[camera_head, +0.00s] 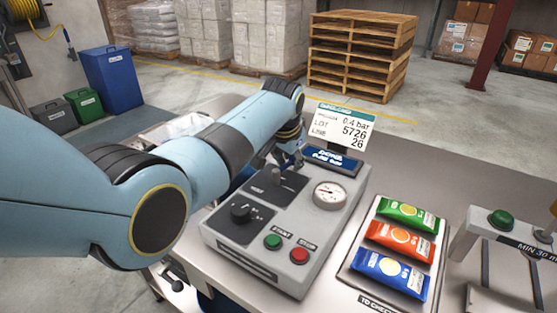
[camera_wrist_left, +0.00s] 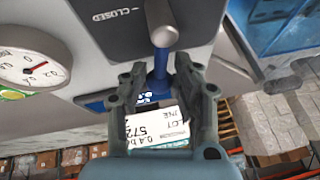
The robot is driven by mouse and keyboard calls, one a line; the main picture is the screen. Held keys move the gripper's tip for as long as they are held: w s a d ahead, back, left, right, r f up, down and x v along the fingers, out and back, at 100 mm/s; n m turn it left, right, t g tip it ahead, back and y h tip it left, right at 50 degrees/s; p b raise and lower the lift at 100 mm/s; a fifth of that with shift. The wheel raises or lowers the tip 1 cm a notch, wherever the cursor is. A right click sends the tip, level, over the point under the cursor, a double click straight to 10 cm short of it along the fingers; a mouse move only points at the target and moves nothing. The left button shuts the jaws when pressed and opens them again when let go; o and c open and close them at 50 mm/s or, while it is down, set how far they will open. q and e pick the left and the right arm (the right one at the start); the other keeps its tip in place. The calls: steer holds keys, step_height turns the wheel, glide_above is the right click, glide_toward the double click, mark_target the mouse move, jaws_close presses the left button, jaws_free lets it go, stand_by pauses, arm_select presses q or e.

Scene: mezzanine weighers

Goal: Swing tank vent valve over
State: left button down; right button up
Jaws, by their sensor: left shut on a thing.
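The tank vent valve is a lever with a round grey hub (camera_wrist_left: 163,22) and a blue handle (camera_wrist_left: 160,68), on a dark plate marked CLOSED in the left wrist view. The handle points away from the hub toward my gripper, not along the CLOSED mark. My left gripper (camera_wrist_left: 160,82) has its fingers on both sides of the handle and is shut on it. In the head view my left gripper (camera_head: 287,157) is over the back of the grey control box (camera_head: 222,230), and my arm partly hides the valve. My right gripper is not in view.
The box also carries a pressure gauge (camera_head: 329,195), a black knob (camera_head: 241,212), a green button (camera_head: 273,241) and a red button (camera_head: 299,256). A display (camera_head: 343,130) stands behind it. A tray (camera_head: 352,263) of colored packets lies to the right.

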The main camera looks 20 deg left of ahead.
arm_select(q)
steer(key=shift+w+a+n+y, duration=0.15)
steer(key=shift+a+n+y, duration=0.2)
steer(key=shift+n, duration=0.55)
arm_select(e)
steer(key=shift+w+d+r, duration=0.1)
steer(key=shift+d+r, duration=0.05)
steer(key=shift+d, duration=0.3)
arm_select(q)
steer(key=shift+a, duration=0.1)
steer(key=c, duration=1)
jaws_free()
steer(key=shift+c, duration=0.2)
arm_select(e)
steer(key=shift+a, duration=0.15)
arm_select(q)
steer(key=v, duration=1.2)
steer(key=shift+w, duration=0.15)
